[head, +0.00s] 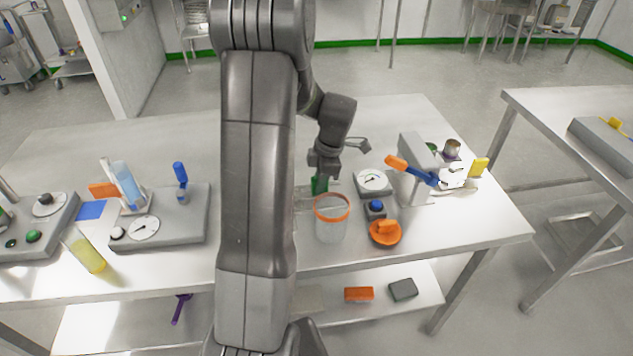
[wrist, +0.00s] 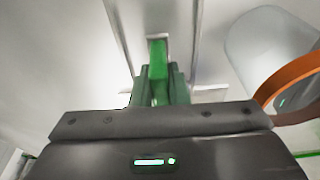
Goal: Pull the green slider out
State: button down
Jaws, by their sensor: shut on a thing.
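The green slider (head: 319,184) stands on the metal table behind the clear cup, at the lower end of my arm. In the wrist view the green slider (wrist: 157,62) lies straight ahead, along a pale metal track (wrist: 150,18). My gripper (head: 321,172) points down and is shut on the slider. The wrist view shows my gripper (wrist: 158,88) with green at its fingers. Much of the track is hidden by my arm in the head view.
A clear cup with an orange rim (head: 332,222) stands close by on the right. A grey dial panel (head: 178,222) lies left.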

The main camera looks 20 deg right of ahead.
jog(key=shift+s+d, duration=0.3)
jog(key=shift+d, duration=0.9)
jog(key=shift+s+d, duration=0.25)
jog(key=shift+d, duration=1)
jog(key=shift+s+d, duration=0.3)
jog(key=shift+d, duration=0.9)
jog(key=c, duration=1.4)
grip_release()
jog(key=shift+c, duration=0.2)
notch_tip(320, 180, up, 7)
jog(key=p, duration=0.4)
jog(key=shift+f, duration=0.1)
